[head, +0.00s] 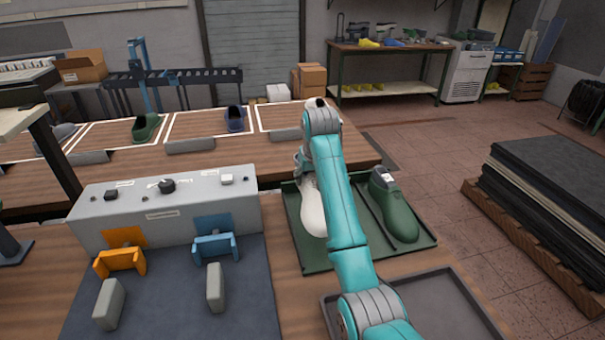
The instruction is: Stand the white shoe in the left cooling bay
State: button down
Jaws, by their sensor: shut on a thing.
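The white shoe (311,208) is in the left part of a green tray (287,188), partly hidden behind my arm. My gripper (303,166) is at the top of the white shoe and shut on it; its fingers are mostly hidden. I cannot tell whether the shoe still touches the tray. A grey station has an orange bracket (120,262) on the left and a blue bracket (215,247) on the right. Each faces an upright grey block, with empty space between. No readable label shows which place is the left cooling bay.
A dark green shoe last (394,207) lies in the tray's right part. An empty grey tray (440,310) is in front. The control box (165,205) stands behind the brackets. On the back table, white-outlined areas hold a green shoe (146,127) and a blue shoe (235,119).

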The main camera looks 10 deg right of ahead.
aim_at(313, 188)
jog(key=shift+f, duration=4.45)
jog(key=shift+f, duration=0.25)
jog(key=shift+c, duration=1)
grip_release()
jog(key=shift+s+f, duration=0.1)
jog(key=shift+f, duration=0.05)
jog(key=v, duration=1.2)
